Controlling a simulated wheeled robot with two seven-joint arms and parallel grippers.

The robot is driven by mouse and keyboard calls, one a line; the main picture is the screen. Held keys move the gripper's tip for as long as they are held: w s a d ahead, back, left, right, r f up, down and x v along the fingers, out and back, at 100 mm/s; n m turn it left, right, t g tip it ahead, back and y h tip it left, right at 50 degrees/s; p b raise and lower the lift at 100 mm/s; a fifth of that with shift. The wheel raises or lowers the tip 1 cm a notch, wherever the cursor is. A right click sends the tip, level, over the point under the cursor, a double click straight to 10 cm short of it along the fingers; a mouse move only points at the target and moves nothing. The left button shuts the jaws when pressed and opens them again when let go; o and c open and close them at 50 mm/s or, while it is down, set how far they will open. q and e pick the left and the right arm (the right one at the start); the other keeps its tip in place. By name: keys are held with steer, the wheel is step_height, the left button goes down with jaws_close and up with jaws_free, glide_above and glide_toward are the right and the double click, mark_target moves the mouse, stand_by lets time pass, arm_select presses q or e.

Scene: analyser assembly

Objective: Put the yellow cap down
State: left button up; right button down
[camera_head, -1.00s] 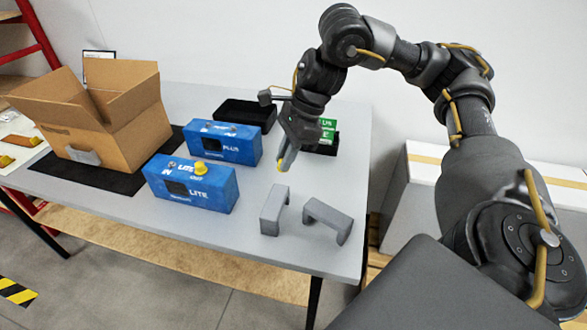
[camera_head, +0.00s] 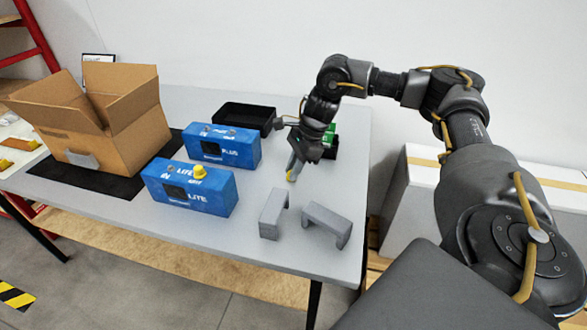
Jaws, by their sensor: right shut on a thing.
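My right gripper (camera_head: 291,172) points down over the table, right of the blue PLUS box. It is shut on the yellow cap (camera_head: 290,177), a small bit of which shows at its fingertips. I cannot tell whether the cap touches the table. Another yellow cap (camera_head: 200,172) sits on top of the blue LITE box (camera_head: 190,188). The blue PLUS box (camera_head: 222,147) stands behind it. My left gripper is not in view.
Two grey brackets (camera_head: 272,214) (camera_head: 327,223) stand near the table's front right. A black tray (camera_head: 245,117) and a green item (camera_head: 329,136) are at the back. An open cardboard box (camera_head: 100,135) stands on a black mat (camera_head: 60,172) at left. Grey tabletop (camera_head: 255,185) is clear around the gripper.

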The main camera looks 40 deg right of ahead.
steer(key=shift+f, duration=0.15)
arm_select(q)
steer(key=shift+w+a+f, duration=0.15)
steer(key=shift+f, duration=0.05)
arm_select(e)
steer(key=shift+f, duration=0.1)
